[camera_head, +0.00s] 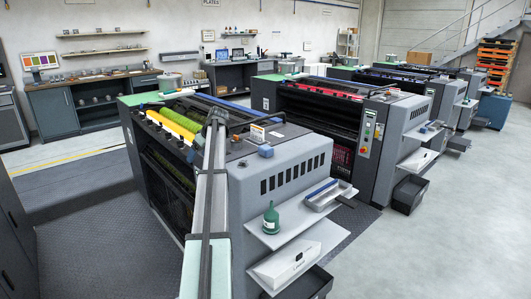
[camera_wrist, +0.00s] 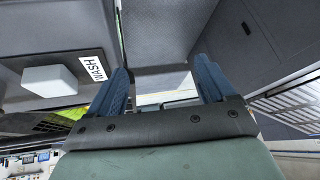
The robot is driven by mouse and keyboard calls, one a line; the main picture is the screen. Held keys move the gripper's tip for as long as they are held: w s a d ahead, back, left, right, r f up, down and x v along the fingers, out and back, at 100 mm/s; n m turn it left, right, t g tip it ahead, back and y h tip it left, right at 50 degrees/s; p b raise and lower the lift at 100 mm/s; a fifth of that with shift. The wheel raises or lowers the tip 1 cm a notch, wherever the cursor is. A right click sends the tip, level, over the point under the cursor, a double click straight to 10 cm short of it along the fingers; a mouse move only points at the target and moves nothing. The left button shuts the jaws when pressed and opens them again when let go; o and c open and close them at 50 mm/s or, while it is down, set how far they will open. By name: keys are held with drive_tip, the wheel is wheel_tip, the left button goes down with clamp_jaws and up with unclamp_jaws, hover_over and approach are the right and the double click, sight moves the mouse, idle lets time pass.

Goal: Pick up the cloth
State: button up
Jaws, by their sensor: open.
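I cannot pick out the cloth for certain. A small blue item (camera_head: 266,151) lies on top of the near press in the head view; it is too small to tell what it is. My gripper (camera_wrist: 160,75) shows in the wrist view with its two blue fingers wide apart and nothing between them. A pale block (camera_wrist: 50,80) lies to the left of the fingers, beside a label reading WASH (camera_wrist: 93,67); I cannot tell if it is cloth. In the head view my arm reaches up over the near press, and the fingers are not clear there.
The near press (camera_head: 275,205) has yellow rollers (camera_head: 180,127). More presses stand behind. The floor (camera_head: 430,245) at right is clear.

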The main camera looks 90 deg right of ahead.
drive_tip(key=s+d+r+m+h, duration=0.1)
drive_tip(key=s+d+r, duration=0.2)
drive_tip(key=s+r, duration=0.3)
drive_tip(key=s+d+r, duration=0.2)
drive_tip(key=s+r, duration=0.2)
drive_tip(key=s, duration=0.4)
drive_tip(key=m+g, duration=0.3)
approach(266, 147)
drive_tip(key=shift+h, duration=0.3)
drive_tip(key=x, duration=1)
drive_tip(key=shift+w+a+f, duration=0.1)
drive_tip(key=shift+f, duration=0.05)
drive_tip(key=shift+c, duration=0.4)
drive_tip(key=c, duration=1)
drive_tip(key=shift+o, duration=0.2)
wheel_tip(266, 147, up, 10)
drive_tip(key=shift+r, duration=0.1)
